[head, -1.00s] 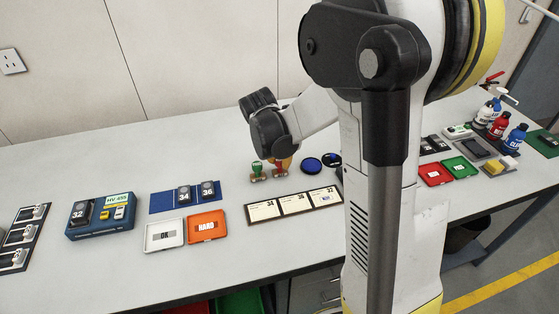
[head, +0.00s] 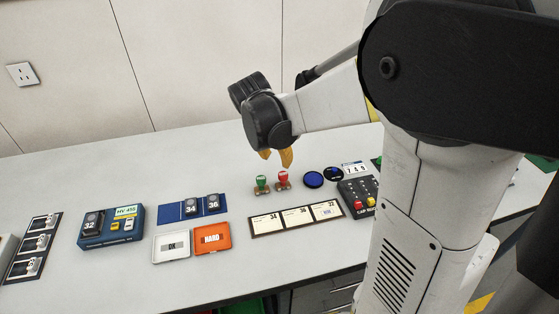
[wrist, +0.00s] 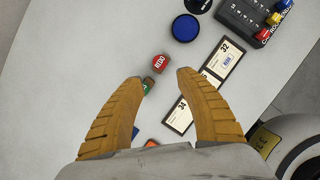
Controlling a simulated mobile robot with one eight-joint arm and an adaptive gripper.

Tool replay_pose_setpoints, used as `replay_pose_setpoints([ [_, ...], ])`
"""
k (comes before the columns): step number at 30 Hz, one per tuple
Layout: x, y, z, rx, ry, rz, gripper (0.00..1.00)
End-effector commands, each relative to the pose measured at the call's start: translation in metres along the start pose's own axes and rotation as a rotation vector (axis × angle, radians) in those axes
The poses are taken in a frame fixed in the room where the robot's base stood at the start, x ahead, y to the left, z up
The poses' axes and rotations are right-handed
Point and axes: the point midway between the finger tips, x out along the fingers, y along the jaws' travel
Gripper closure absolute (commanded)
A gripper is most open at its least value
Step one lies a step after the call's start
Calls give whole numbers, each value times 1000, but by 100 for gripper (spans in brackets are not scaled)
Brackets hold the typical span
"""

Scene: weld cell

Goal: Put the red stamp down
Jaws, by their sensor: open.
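The red stamp (head: 283,179) stands upright on the bench beside the green stamp (head: 262,184). In the wrist view the red stamp's top (wrist: 160,63) shows ahead of the fingertips, with the green stamp (wrist: 148,84) just below it. My gripper (head: 277,156) is open and empty, with its yellow fingers pointing down. It hangs above the two stamps, apart from them. In the wrist view its fingers (wrist: 160,82) are spread wide.
A blue ink pad (head: 313,180) and a label board (head: 296,218) lie close to the stamps. A dark keypad box (head: 357,197) is to the right. White (head: 171,246) and orange (head: 212,238) trays and a blue mat (head: 170,211) lie to the left. The bench behind is clear.

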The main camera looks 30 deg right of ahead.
Motion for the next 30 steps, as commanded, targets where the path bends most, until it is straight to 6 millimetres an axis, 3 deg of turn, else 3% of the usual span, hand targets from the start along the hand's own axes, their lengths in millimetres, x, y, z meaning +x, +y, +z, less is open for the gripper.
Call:
replay_pose_setpoints([
  [5, -19, -2, -4, 53, 2, 15, 58],
  [8, -38, -10, -15, 234, 12, 61, 58],
  [15, -100, -45, -74, 1093, 176, 243, 58],
  [18, -116, -59, -100, 1456, 299, 284, 58],
  [24, -128, -78, -135, 1955, 519, 286, 58],
  [30, -130, -82, -144, 2110, 598, 269, 58],
])
